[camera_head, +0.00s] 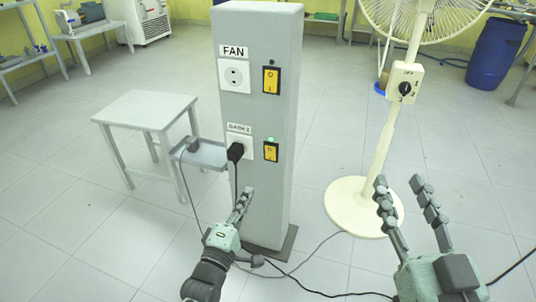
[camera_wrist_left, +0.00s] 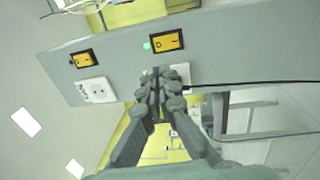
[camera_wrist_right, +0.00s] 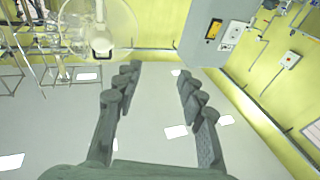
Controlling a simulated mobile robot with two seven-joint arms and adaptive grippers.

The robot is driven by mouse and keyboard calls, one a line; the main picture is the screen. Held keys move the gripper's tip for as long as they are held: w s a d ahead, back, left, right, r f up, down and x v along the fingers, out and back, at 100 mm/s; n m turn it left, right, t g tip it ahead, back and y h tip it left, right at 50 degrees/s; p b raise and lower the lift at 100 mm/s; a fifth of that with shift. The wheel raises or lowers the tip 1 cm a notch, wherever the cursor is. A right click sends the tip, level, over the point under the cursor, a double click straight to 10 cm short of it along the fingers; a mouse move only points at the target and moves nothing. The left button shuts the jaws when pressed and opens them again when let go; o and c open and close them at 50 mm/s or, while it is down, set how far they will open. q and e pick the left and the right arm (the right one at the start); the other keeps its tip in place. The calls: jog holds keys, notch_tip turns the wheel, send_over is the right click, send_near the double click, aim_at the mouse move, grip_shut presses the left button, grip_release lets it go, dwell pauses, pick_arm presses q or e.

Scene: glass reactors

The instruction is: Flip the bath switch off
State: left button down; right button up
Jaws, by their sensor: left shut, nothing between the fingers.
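The bath switch (camera_head: 271,151) is a yellow rocker in a black frame, low on the grey column (camera_head: 256,200). A small green light above it is lit. It stands beside a socket labelled BATH 2 (camera_head: 239,127) that holds a black plug (camera_head: 236,152). In the left wrist view the switch (camera_wrist_left: 167,40) lies just beyond my fingertips, with its green light lit. My left gripper (camera_head: 246,192) is shut and empty, below and left of the switch; it also shows in the left wrist view (camera_wrist_left: 160,78). My right gripper (camera_head: 398,184) is open and empty, right of the column.
A fan switch (camera_head: 271,80) and fan socket (camera_head: 234,76) sit higher on the column. A cream standing fan (camera_head: 364,206) stands to the right. A small grey table (camera_head: 146,110) stands to the left. Cables run along the floor by the column base.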

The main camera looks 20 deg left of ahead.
aim_at(269, 149)
pick_arm(q)
jog(key=w, duration=0.4)
jog(key=w+r+b, duration=0.1)
jog(key=w, duration=0.9)
jog(key=shift+d+r+b, duration=0.25)
jog(key=shift+r+b, duration=0.1)
pick_arm(e)
jog(key=r+t, duration=0.1)
jog(key=r, duration=0.1)
jog(key=s+r+t, duration=0.1)
jog(key=r+t+y, duration=0.1)
jog(key=r, duration=0.1)
jog(key=shift+s+a+r+t, duration=0.15)
jog(key=shift+s+r+t, duration=0.15)
jog(key=shift+s, duration=0.1)
pick_arm(q)
jog(key=shift+w+r, duration=0.15)
jog(key=shift+r, duration=0.05)
jog(key=shift+w, duration=0.15)
pick_arm(e)
jog(key=shift+w+a+f+g, duration=0.15)
jog(key=shift+f+g, duration=0.35)
